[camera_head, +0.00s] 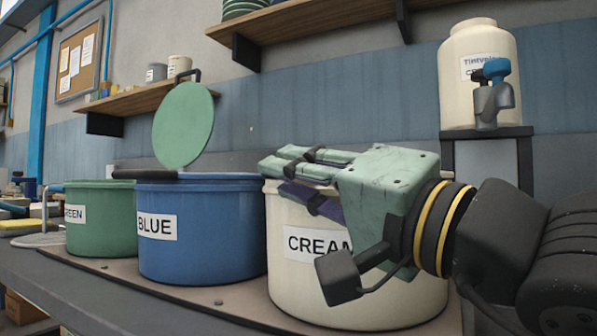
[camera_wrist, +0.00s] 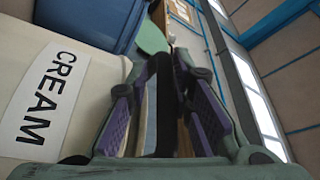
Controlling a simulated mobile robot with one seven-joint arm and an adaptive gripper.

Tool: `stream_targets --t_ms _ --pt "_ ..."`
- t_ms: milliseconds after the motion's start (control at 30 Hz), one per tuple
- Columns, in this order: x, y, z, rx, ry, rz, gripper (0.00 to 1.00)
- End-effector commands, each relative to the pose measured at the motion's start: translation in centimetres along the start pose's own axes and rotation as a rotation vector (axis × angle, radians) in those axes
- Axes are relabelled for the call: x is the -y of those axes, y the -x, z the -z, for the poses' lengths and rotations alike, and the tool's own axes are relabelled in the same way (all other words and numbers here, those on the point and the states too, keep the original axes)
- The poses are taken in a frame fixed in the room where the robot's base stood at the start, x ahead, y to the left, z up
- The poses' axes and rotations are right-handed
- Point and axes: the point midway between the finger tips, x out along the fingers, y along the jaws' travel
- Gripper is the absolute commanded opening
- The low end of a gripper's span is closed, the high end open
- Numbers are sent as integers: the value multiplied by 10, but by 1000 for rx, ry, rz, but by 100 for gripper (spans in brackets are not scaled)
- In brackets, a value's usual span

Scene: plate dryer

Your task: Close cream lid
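The cream tub (camera_head: 300,285), labelled CREAM, stands at the right of the row of tubs. Its wall and label also show at the left of the wrist view (camera_wrist: 95,85). My gripper (camera_head: 280,175) is level with the tub's rim, in front of its top, with its fingers pointing left. In the wrist view its purple-padded fingers (camera_wrist: 164,80) are parted, and nothing is clearly held between them. My gripper hides much of the tub's top and right label end. I cannot make out the cream lid.
A blue tub (camera_head: 200,240) and a green tub (camera_head: 100,220) stand to the left. A green round lid (camera_head: 183,125) stands upright above them. A cream jar with a tap (camera_head: 480,60) is on a stand behind right. A wall shelf (camera_head: 150,100) is behind.

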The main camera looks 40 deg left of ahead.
Motion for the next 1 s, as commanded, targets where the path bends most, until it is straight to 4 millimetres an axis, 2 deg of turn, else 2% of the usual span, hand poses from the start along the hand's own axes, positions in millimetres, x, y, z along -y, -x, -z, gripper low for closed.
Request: stream_targets --t_ms 467,567,1000 --pt "-1 3 2 -4 -1 0 21" --pt "0 15 3 -6 -3 1 21" --pt "0 102 1 -5 -1 2 21"
